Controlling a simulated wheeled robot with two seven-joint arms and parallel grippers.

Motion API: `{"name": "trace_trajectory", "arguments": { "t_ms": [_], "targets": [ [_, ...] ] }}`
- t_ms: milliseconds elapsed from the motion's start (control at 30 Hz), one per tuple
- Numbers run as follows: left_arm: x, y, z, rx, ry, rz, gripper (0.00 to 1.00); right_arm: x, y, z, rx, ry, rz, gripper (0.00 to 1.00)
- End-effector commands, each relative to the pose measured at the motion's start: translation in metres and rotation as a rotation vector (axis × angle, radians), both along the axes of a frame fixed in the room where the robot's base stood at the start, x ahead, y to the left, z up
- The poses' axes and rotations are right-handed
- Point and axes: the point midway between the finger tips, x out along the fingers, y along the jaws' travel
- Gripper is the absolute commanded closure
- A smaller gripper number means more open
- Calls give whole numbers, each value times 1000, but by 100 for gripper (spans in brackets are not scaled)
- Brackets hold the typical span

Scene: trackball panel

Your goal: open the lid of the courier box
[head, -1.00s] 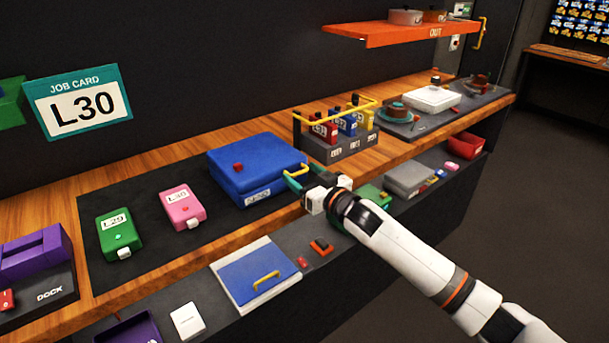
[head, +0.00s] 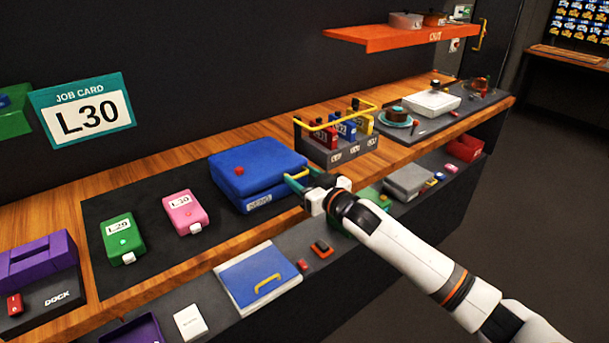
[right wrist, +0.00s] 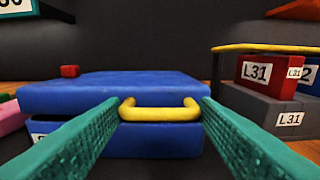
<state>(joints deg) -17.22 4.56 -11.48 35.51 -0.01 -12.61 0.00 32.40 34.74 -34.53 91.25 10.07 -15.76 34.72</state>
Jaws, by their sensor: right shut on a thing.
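The courier box is the blue box (head: 282,201) with a white label on its front, on the dark mat of the bench. Its blue lid (head: 258,160) has a red button on top and a yellow handle at the front edge. The lid's front edge looks slightly raised off the body. My right gripper (head: 294,181) is shut on the handle, one green finger at each end of it. In the right wrist view the handle (right wrist: 160,111) lies between the two fingers (right wrist: 160,112). The handle is mostly hidden in the head view. My left gripper is out of view.
A green case (head: 122,239) and a pink case (head: 185,212) lie left of the box. A grey rack (head: 338,150) with a yellow bar stands close to its right. A lower shelf holds a blue-topped box (head: 258,275). An orange shelf (head: 400,35) hangs at back right.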

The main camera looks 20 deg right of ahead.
Motion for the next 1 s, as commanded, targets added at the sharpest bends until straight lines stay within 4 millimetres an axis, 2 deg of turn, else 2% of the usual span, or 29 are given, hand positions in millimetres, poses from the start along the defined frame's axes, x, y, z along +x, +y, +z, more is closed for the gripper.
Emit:
{"name": "trace_trajectory", "arguments": {
  "t_ms": [33, 300, 500, 800, 1000],
  "targets": [
    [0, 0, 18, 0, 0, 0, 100, 1, -2, 14, -7, 15, -4, 86],
    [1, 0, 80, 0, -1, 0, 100, 6, -1, 45, -47, 123, -6, 86],
    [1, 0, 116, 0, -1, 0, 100, 13, 1, 65, -81, 213, -6, 86],
    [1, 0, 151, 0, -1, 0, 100, 30, 9, 102, -74, 201, -3, 85],
    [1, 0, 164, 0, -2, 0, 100, 49, 17, 129, -72, 197, -1, 85]
  ]
}}
